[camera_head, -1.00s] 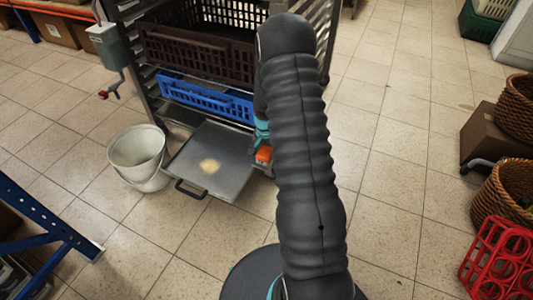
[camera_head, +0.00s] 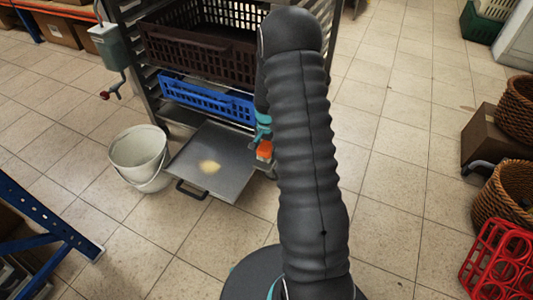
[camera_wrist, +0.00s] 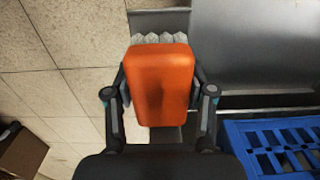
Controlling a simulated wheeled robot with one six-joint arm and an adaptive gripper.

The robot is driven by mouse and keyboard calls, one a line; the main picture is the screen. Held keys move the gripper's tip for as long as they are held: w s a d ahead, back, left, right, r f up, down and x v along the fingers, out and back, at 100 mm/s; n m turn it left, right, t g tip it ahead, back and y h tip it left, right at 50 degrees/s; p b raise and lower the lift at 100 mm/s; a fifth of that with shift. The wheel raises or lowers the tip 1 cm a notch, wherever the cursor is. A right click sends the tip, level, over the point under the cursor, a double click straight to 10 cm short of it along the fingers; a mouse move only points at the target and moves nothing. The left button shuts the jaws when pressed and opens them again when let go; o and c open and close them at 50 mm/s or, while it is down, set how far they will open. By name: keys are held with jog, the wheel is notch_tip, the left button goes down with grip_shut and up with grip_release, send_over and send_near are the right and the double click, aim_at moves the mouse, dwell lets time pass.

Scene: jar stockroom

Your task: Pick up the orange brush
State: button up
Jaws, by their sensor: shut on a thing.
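The orange brush (camera_wrist: 160,80) fills the middle of the wrist view, an orange block with pale bristles along its far edge. My gripper (camera_wrist: 160,97) is shut on it, with one finger against each side. In the head view a small part of the orange brush (camera_head: 265,149) shows beside the right edge of the metal tray (camera_head: 225,167). My arm hides most of the gripper there. I cannot tell from these frames how far the brush is above the tray.
The tray sticks out of a rack and bears a pale powder patch (camera_head: 210,167). A blue crate (camera_head: 205,100) and a dark brown crate (camera_head: 195,52) sit above it. A white bucket (camera_head: 139,158) stands left. Baskets (camera_head: 505,190) and a red rack (camera_head: 497,262) stand right. Floor between is clear.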

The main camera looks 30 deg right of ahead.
jog(key=s+d+r, duration=0.6)
jog(key=d+r, duration=0.2)
jog(key=d, duration=0.1)
jog(key=shift+s+d, duration=0.3)
jog(key=shift+s, duration=0.05)
